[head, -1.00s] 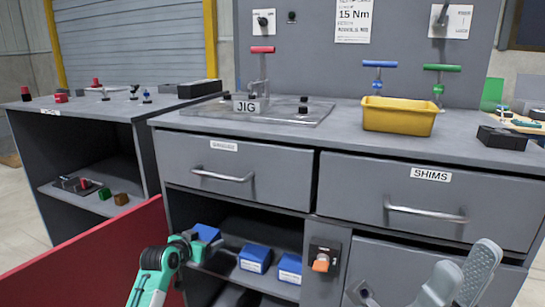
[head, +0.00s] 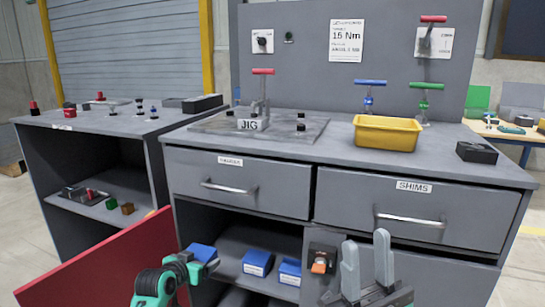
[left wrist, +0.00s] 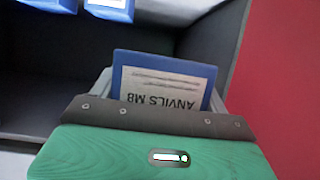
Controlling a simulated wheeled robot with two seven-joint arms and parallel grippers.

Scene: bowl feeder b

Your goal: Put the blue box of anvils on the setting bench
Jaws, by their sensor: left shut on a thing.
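The blue box of anvils (head: 203,252) is in my left gripper (head: 199,264), low in front of the open shelf space of the middle grey bench. In the left wrist view the box (left wrist: 165,65) shows a label reading ANVILS M8, and the gripper (left wrist: 160,88) is shut on it. The middle bench has a top (head: 340,150) bearing a JIG fixture (head: 253,124); no sign names it the setting bench. My right gripper (head: 367,265) is empty, its two fingers apart and pointing up, in front of the bench's right side.
Two more blue boxes (head: 257,262) (head: 290,271) stand on the shelf. A yellow bin (head: 388,132) and a black box (head: 477,152) are on the top. A left bench (head: 95,125) holds small parts. The bench top's front middle is clear.

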